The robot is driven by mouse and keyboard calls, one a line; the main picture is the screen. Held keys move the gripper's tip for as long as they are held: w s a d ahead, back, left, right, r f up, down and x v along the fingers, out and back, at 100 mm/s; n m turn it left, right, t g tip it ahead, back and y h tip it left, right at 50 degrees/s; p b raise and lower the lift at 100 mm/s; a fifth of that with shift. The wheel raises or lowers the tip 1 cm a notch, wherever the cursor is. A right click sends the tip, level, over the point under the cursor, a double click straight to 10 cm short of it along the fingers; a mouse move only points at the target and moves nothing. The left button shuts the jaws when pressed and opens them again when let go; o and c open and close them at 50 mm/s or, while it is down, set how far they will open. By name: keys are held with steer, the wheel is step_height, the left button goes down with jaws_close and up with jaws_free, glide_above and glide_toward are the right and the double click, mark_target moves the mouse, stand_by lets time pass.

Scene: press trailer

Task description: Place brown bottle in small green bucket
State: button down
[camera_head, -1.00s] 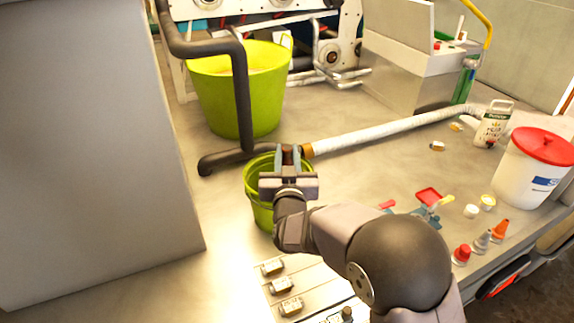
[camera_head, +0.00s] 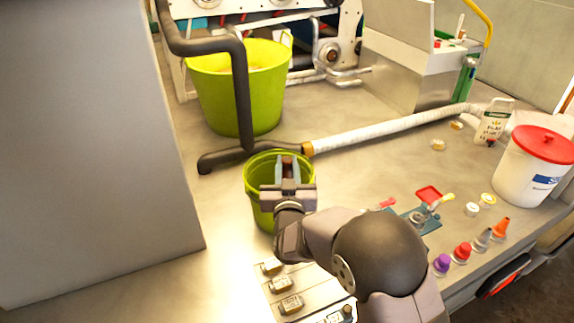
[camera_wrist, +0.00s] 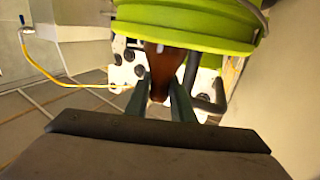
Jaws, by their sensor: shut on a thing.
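The small green bucket (camera_head: 258,215) stands on the floor at the centre of the head view. My gripper (camera_head: 288,175) is over its opening, with its fingers pointing away from the camera. The gripper is shut on the brown bottle (camera_wrist: 158,68), which shows between the two fingers (camera_wrist: 160,92) in the wrist view. In the head view only a small brown part of the bottle (camera_head: 289,160) shows, and the fingers hide the rest. A green bucket wall (camera_wrist: 190,20) fills the top of the wrist view; I cannot tell which bucket it is.
A larger green bucket (camera_head: 240,100) stands behind, by a dark bent pipe (camera_head: 242,95). A white hose (camera_head: 380,130) runs right from near the small bucket. At right are a white bucket with a red lid (camera_head: 532,170), a white jug (camera_head: 493,122) and several coloured small containers.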

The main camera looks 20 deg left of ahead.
steer(key=shift+f, duration=0.15)
steer(key=c, duration=1.5)
jaws_free()
steer(key=shift+f, duration=0.1)
steer(key=shift+c, duration=0.2)
steer(key=shift+r+p, duration=0.7)
steer(key=shift+r, duration=0.15)
steer(key=b+v, duration=0.2)
steer(key=v, duration=1)
steer(key=shift+f, duration=0.3)
steer(key=shift+d, duration=0.1)
